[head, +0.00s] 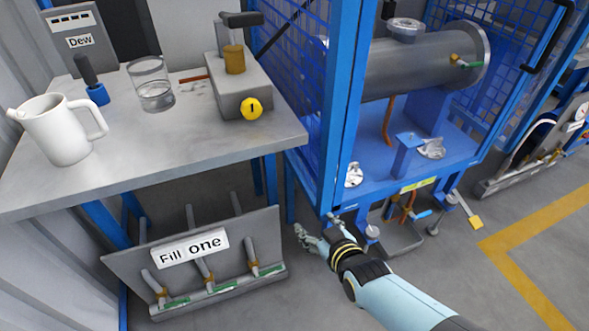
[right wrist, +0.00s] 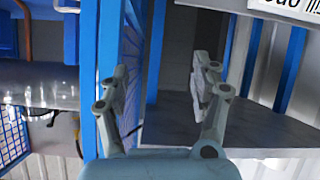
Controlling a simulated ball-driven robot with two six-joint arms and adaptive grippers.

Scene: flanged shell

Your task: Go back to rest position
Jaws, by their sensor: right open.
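My right gripper (head: 318,228) reaches in from the bottom right of the head view, low in front of the blue cage's corner post. It is open and empty. In the right wrist view its two fingers (right wrist: 160,95) stand apart with nothing between them, a blue post and a grey panel behind. My left gripper is not in view.
A grey table (head: 200,135) at left holds a white pitcher (head: 60,130), a glass (head: 152,85) and a grey block (head: 240,90). A "Fill one" panel (head: 125,270) stands below. The blue cage (head: 345,100) encloses a grey cylinder (head: 420,65).

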